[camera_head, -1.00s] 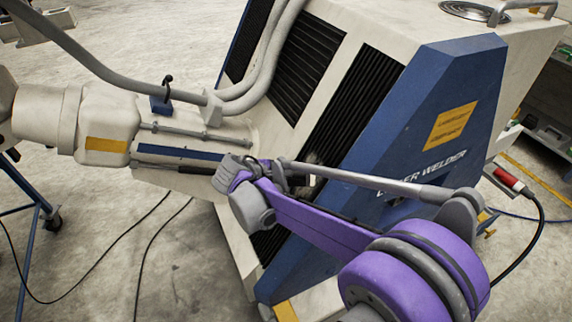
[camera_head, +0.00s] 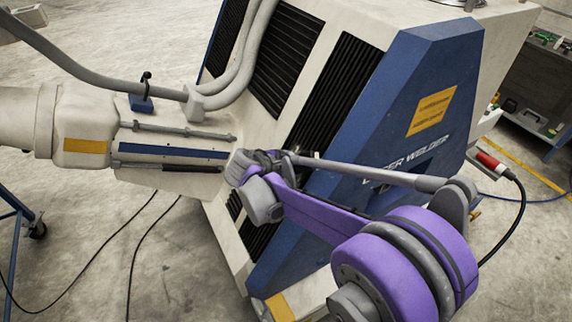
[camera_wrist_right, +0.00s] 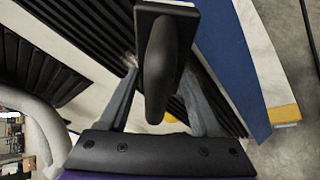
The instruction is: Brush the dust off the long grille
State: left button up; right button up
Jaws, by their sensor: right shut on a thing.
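The long grille (camera_head: 338,92) is a black slatted strip slanting down the pale side panel of the laser welder. Its middle is hidden behind my purple right arm. In the right wrist view, the grille (camera_wrist_right: 222,108) passes behind the brush and my fingers. A dark brush (camera_wrist_right: 160,75) with a rounded handle and a wide flat end is held between the fingers of my right gripper (camera_wrist_right: 163,85). A pale, dusty-looking patch (camera_wrist_right: 130,66) shows beside it. Whether the bristles touch the slats is hidden. In the head view, my right gripper (camera_head: 262,172) is close to the panel. My left gripper is out of view.
A shorter grille (camera_head: 287,65) lies to the left on the same panel. Grey hoses (camera_head: 235,85) cross the machine's upper left. A large white arm with a yellow label (camera_head: 85,146) reaches in from the left. Black cables (camera_head: 130,250) lie on the floor. A red-ended plug (camera_head: 490,162) is at the right.

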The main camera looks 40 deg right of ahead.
jog(key=shift+s+d+f+b, duration=0.1)
jog(key=shift+d+f+b, duration=0.3)
jog(key=shift+d, duration=0.35)
dwell(0.8)
